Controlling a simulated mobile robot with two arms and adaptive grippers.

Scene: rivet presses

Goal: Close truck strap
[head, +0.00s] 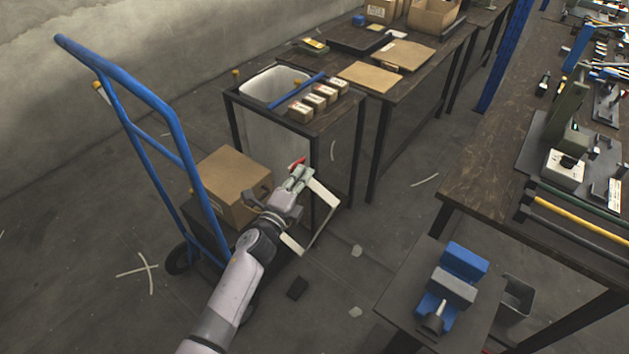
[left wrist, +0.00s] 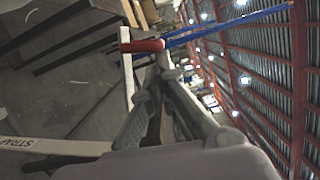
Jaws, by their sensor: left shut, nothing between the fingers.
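The blue hand truck (head: 165,110) stands upright at the left with a brown cardboard box (head: 228,180) on it. The white angular strap (head: 325,222) juts out to the right of the box, partly behind my left arm. In the left wrist view it is a pale bar lettered STRAP (left wrist: 50,145). A red grip (head: 297,163) shows by my fingertips; it also shows in the left wrist view (left wrist: 142,46). My left gripper (head: 299,177) is shut and empty beside the grip. Whether the fingers touch it I cannot tell. My right gripper is out of view.
A dark stand (head: 347,112) with a white-lined bin and small boxes is just behind the gripper. A workbench (head: 400,85) runs back from it. A blue vise (head: 452,281) stands on a table at the lower right.

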